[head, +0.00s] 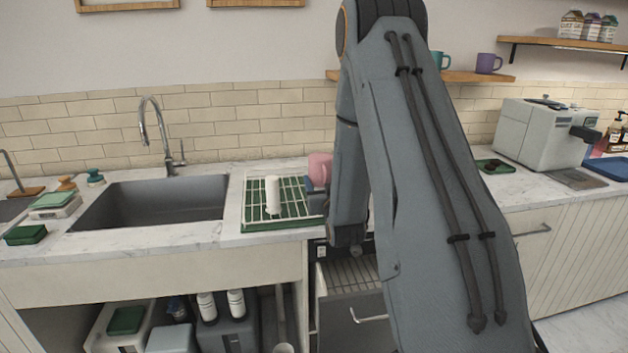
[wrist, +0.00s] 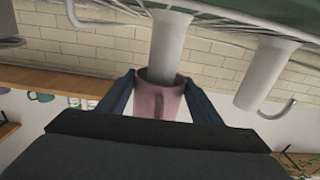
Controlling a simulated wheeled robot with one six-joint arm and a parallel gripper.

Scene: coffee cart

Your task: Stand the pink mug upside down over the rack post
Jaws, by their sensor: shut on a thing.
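The pink mug (head: 319,168) is at the right end of the drying rack (head: 250,226) in the head view, partly hidden by my arm. In the wrist view, which is upside down, the mug (wrist: 150,105) sits between the two blue fingers of my gripper (wrist: 159,82). My gripper is shut on it. Its mouth faces the rack, so it is upside down. One white rack post (wrist: 172,40) lines up with the mug's mouth, and its tip seems to meet the rim. I cannot tell how far it is inside. A second post (wrist: 268,75) is bare; a white post (head: 272,195) also shows in the head view.
The sink (head: 150,203) with its faucet (head: 160,130) is left of the rack. A drawer (head: 350,300) stands open below the counter. A wall shelf (head: 460,76) holds a teal mug (head: 441,60) and a purple mug (head: 487,63). A grey machine (head: 540,133) stands at the right.

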